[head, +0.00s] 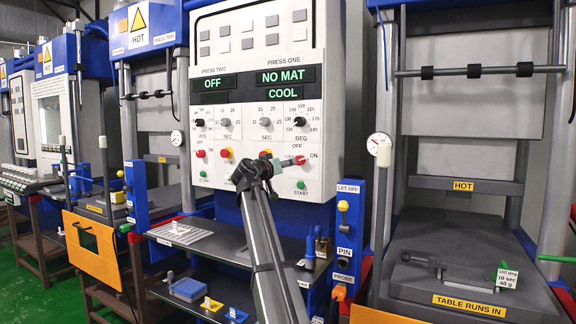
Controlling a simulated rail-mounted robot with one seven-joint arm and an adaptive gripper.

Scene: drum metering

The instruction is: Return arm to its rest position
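My arm rises from the bottom middle of the head view. My gripper (268,167) is at its upper end, in front of the lower part of the white control panel (330,80). The fingers are small and partly hidden, so open or shut does not show. The panel displays (285,77) read OFF, NO MAT and COOL.
The right press, with its grey table (440,250) and a clamp-like tool (465,275), stands to the right. Below the panel is a shelf (225,240) with another shelf (205,300) holding a blue block. An orange panel (95,255) and more presses stand left. Green floor shows at lower left.

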